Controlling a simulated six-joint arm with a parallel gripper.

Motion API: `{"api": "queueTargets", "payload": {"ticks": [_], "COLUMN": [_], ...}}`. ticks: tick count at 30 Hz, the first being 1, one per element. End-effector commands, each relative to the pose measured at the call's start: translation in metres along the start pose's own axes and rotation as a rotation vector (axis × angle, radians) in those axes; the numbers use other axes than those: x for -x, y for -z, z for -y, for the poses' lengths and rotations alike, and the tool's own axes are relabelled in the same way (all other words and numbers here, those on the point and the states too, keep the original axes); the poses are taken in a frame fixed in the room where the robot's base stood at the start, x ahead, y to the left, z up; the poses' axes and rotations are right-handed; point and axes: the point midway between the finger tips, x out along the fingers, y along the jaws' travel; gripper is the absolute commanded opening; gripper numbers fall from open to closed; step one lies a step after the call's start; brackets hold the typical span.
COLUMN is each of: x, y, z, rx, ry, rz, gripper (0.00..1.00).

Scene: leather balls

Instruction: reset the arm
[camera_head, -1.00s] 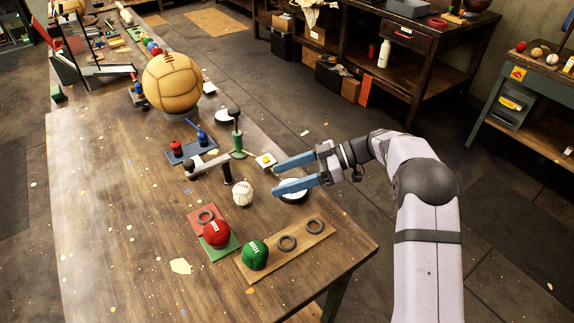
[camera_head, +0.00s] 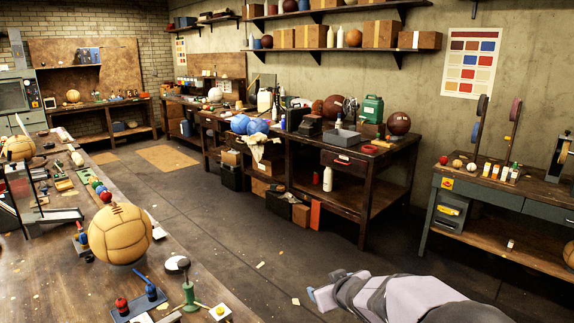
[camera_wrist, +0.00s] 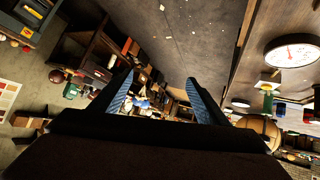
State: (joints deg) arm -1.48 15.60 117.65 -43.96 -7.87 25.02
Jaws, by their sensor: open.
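My gripper (camera_wrist: 163,95) shows in the wrist view with its two blue fingers spread apart and nothing between them. In the head view my arm reaches in at the bottom right, and only a bit of blue finger (camera_head: 311,295) shows at its left end, over the floor beside the table. The wooden table (camera_head: 60,295) lies to the left of it. The wrist view is turned on its side and shows the floor, shelves and the table edge.
A large tan ball (camera_head: 120,234) stands on the table, with a green stand (camera_head: 189,296) and a blue tray (camera_head: 140,305) near it. A dark workbench (camera_head: 345,160) stands at the back, and a grey-green bench (camera_head: 490,190) at the right.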

Motion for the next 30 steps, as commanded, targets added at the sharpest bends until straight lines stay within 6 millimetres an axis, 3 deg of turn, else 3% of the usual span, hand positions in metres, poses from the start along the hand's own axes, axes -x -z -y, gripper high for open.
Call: {"api": "queueTargets", "payload": {"ticks": [2, 5, 9, 12, 15, 19, 30], "x": [0.03, 0.068, 0.123, 0.158, 0.186, 0.21, 0.221], "y": [-0.045, -0.103, -0.172, -0.208, -0.232, -0.25, -0.257], "z": [-0.012, -0.011, 0.01, 0.031, 0.05, 0.069, 0.078], "rx": [-0.062, -0.133, -0.222, -0.276, -0.317, -0.35, -0.366], "ry": [-0.065, -0.101, -0.09, -0.054, -0.013, 0.029, 0.052], "rz": [0.151, 0.338, 0.575, 0.709, 0.808, 0.889, 0.925], "gripper": [0.69, 0.69, 0.69, 0.69, 0.69, 0.69, 0.69]}}
